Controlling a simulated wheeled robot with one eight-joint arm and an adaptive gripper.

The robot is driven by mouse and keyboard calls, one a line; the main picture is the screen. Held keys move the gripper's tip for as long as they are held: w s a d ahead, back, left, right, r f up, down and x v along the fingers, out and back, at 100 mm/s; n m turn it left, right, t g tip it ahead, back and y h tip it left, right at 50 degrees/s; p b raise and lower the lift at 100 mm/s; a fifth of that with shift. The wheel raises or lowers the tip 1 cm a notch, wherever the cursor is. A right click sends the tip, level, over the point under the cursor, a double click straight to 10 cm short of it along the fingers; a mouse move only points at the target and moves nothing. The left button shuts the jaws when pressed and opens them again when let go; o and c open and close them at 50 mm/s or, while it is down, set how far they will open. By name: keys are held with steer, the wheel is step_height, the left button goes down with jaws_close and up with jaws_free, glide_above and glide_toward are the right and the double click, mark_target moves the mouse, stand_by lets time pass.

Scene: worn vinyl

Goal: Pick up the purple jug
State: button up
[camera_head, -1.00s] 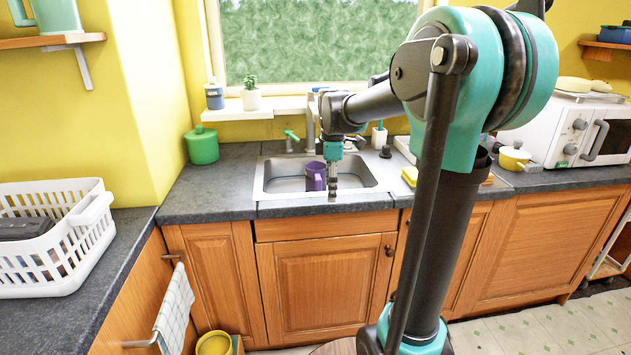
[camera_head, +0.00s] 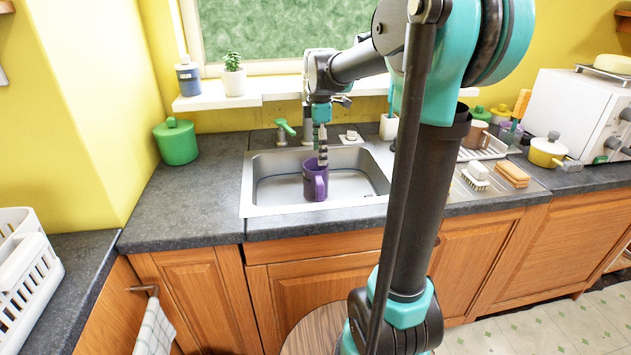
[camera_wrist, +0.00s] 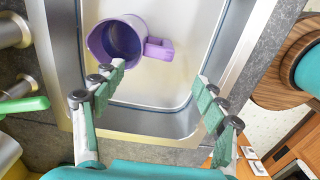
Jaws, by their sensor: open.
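The purple jug (camera_head: 316,181) stands upright in the metal sink basin (camera_head: 352,187), and its handle faces the front of the counter in the head view. In the wrist view the jug (camera_wrist: 119,43) is seen from above, its mouth open and its handle pointing right. My gripper (camera_head: 322,158) hangs over the sink by the jug's rim. In the wrist view its fingers (camera_wrist: 160,85) are spread wide with nothing between them; the jug lies beyond the left fingertips. Whether a finger touches the jug I cannot tell.
A tap with a green lever (camera_head: 285,129) stands behind the sink. A green canister (camera_head: 177,142) is to its left. A brush (camera_head: 476,178) and an orange sponge (camera_head: 511,174) lie right of the sink.

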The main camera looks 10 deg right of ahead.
mark_target(319, 196)
step_height(319, 196, down, 17)
steer(key=shift+w+f, duration=0.1)
stand_by(0.6)
jaws_close()
stand_by(0.4)
